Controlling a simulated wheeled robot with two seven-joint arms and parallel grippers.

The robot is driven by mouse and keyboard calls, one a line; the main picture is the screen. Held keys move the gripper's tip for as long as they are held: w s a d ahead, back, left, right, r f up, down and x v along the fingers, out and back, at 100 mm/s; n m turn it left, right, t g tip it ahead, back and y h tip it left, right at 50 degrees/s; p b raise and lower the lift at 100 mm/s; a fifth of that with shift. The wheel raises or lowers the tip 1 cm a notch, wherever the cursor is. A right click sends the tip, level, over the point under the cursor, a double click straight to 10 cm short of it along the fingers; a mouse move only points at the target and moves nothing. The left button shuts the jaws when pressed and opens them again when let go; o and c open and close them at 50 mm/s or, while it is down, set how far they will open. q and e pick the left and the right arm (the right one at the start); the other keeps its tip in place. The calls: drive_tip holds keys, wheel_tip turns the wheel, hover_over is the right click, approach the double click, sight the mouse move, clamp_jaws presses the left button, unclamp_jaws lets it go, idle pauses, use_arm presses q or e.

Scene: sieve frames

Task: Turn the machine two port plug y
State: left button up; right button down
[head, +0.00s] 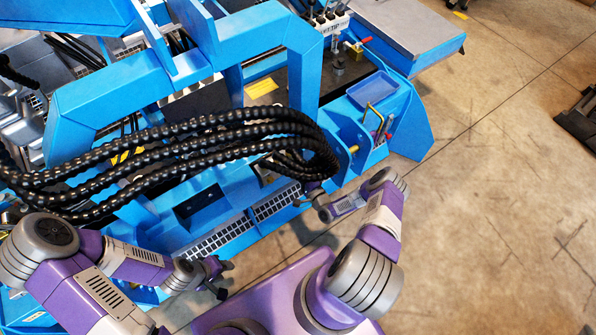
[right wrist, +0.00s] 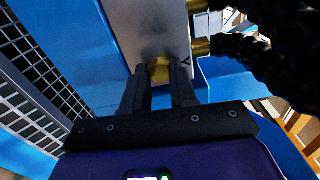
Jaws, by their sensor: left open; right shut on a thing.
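In the right wrist view a brass plug (right wrist: 160,70) sits at the lower edge of a grey metal block (right wrist: 145,28). A small dark mark is beside it on the block. My right gripper (right wrist: 160,84) has its two dark fingers on either side of the plug and is shut on it. In the head view my right gripper (head: 313,190) is partly hidden beside the black hoses, and the plug cannot be seen there. My left gripper (head: 224,278) is open and empty, low in front of the blue machine (head: 75,105).
Thick black ribbed hoses (head: 190,140) cross the machine's front; one (right wrist: 255,60) runs close to my right gripper from a brass fitting (right wrist: 201,47). The concrete floor (head: 490,190) is open at right.

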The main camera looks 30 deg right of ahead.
drive_tip(key=c, duration=0.9)
unclamp_jaws()
drive_tip(key=s+p, duration=0.1)
drive_tip(key=s, duration=0.6)
drive_tip(key=shift+s+d+p, duration=0.3)
drive_tip(key=shift+p, duration=0.05)
